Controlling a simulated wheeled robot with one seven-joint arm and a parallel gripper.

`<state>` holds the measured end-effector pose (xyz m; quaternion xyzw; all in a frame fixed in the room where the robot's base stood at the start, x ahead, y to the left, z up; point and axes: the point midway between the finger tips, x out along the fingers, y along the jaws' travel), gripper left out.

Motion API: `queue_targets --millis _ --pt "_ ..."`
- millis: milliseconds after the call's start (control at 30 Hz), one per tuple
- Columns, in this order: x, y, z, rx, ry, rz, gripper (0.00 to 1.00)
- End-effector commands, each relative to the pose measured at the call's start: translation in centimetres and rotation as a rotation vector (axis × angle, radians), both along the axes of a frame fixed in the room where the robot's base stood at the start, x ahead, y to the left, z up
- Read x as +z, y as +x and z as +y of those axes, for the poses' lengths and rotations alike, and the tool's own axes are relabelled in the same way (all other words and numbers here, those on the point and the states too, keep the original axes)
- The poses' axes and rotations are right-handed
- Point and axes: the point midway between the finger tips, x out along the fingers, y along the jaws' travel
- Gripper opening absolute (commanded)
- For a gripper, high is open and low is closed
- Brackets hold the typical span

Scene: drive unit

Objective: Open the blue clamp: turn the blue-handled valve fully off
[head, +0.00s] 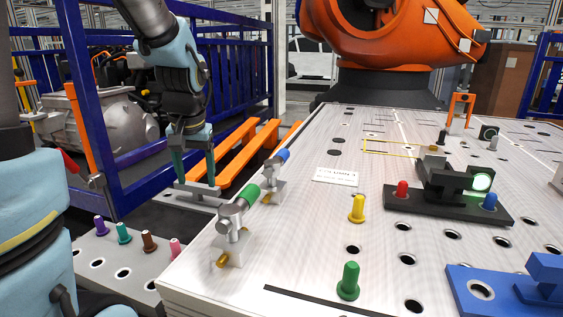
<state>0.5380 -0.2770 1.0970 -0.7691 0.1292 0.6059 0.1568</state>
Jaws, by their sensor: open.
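The blue-handled valve (271,172) stands on the left edge of the white perforated table, with its blue handle end (283,155) pointing up and to the right. A similar valve with a green handle (240,207) stands nearer to me on the same edge. My gripper (195,178) hangs pointing down to the left of the blue-handled valve, apart from it. A black fixture (440,205) with a dark clamp-like block and a lit green lamp (481,182) sits on the table; I cannot tell which part is the blue clamp.
A blue block (515,288) lies front right. Blue railings (230,80) rise behind my gripper. A side shelf (110,262) holds several coloured pegs. An orange robot (390,35) stands behind.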

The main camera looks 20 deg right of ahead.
Motion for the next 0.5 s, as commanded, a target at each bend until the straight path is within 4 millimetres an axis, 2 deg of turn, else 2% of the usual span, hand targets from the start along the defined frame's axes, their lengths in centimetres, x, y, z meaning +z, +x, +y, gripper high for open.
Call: queue_targets --millis 33,200,333,400,500 --pt "0.5 1.0 -3.5 -0.071 0.011 -0.033 0.70" --pt "4.6 1.9 -12.9 -0.231 0.043 -0.130 0.70" --pt "7.3 1.2 -18.1 -0.306 0.054 -0.192 0.70" --pt "8.4 0.7 -20.0 -0.330 0.056 -0.217 0.70" --pt "9.3 0.3 -21.4 -0.348 0.058 -0.236 0.70"
